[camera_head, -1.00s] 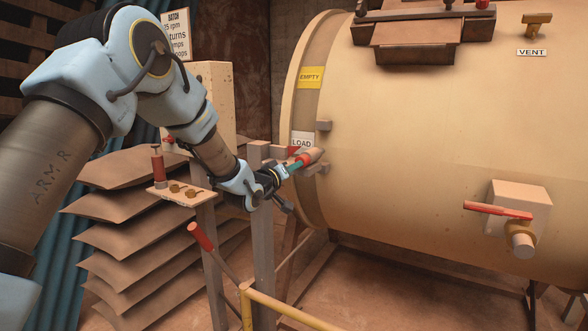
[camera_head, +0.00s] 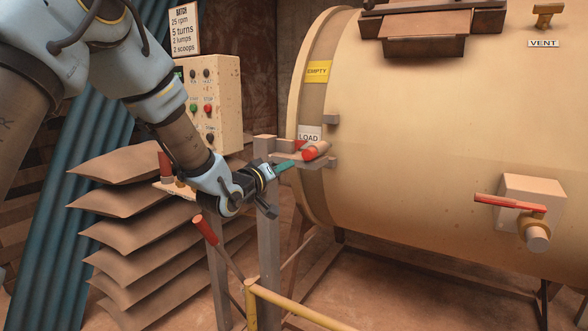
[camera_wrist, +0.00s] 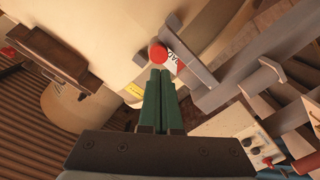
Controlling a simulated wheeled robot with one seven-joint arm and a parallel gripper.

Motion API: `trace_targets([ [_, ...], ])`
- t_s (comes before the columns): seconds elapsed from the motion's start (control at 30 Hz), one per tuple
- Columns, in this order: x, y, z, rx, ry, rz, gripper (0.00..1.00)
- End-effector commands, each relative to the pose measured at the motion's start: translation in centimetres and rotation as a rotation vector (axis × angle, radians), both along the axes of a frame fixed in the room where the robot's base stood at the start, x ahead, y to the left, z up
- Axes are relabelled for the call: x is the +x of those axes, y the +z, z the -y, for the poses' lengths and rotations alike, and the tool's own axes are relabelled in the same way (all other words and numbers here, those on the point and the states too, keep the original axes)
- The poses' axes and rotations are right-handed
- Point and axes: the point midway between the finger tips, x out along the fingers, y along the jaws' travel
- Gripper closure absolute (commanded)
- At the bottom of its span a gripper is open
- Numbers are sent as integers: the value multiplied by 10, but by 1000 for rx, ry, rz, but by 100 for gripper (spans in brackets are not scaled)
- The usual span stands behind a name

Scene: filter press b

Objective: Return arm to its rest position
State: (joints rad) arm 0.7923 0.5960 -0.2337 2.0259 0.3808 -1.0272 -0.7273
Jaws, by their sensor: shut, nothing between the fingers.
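My gripper (camera_head: 285,166) has green fingers and is shut with nothing between them. In the head view it sits at the left end of the big cream drum (camera_head: 430,130), its tips just left of a red-ended handle (camera_head: 309,153) below the LOAD label (camera_head: 309,134). In the wrist view the two green fingers (camera_wrist: 158,100) lie side by side, and the red knob (camera_wrist: 158,52) shows beyond their tips. A small gap seems to part tips and knob. My arm reaches in from the upper left.
A grey post (camera_head: 268,240) stands close under my gripper. A control box (camera_head: 210,105) with buttons is behind my arm. Stacked sacks (camera_head: 130,205) are at left. A red-handled lever (camera_head: 205,229) and a yellow rail (camera_head: 300,308) are below. A red-handled valve (camera_head: 510,203) is on the drum.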

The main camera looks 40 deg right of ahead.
Motion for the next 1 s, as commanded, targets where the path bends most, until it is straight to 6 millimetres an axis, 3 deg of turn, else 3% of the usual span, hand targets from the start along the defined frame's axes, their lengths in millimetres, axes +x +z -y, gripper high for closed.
trace_targets([
  [0.23,-10,-1,-39,-1,1,0,100],
  [0.57,-14,0,-49,0,-1,0,100],
  [0.73,6,-8,-66,63,51,12,100],
  [0.87,51,-29,-116,232,178,30,100],
  [1.0,97,-59,-202,481,337,12,100],
])
